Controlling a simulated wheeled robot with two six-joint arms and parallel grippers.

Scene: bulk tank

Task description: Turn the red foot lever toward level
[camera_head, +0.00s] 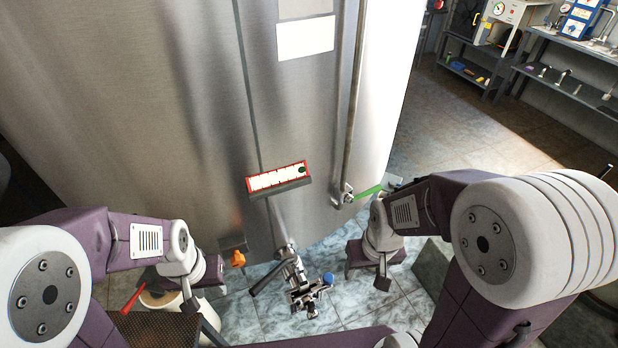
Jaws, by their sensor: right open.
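The red foot lever (132,299) shows at the lower left, tilted, with its upper end to the right. It sits beside a pale rounded vessel (156,299) and above a dark perforated plate (160,328). My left gripper (192,303) points down just right of the lever, apart from it in the picture. Its fingertips are not clear, so I cannot tell whether it is open or shut. My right gripper (380,283) is open, pointing down over the tiled floor at the right of the tank, far from the lever.
The steel tank (190,90) fills the upper middle. Low on it are an orange handle (238,259), a green handle (369,191) and a valve (303,294) with a blue knob (328,279). A red-framed strip (278,178) is above. Shelves (560,75) stand far right; floor before them is clear.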

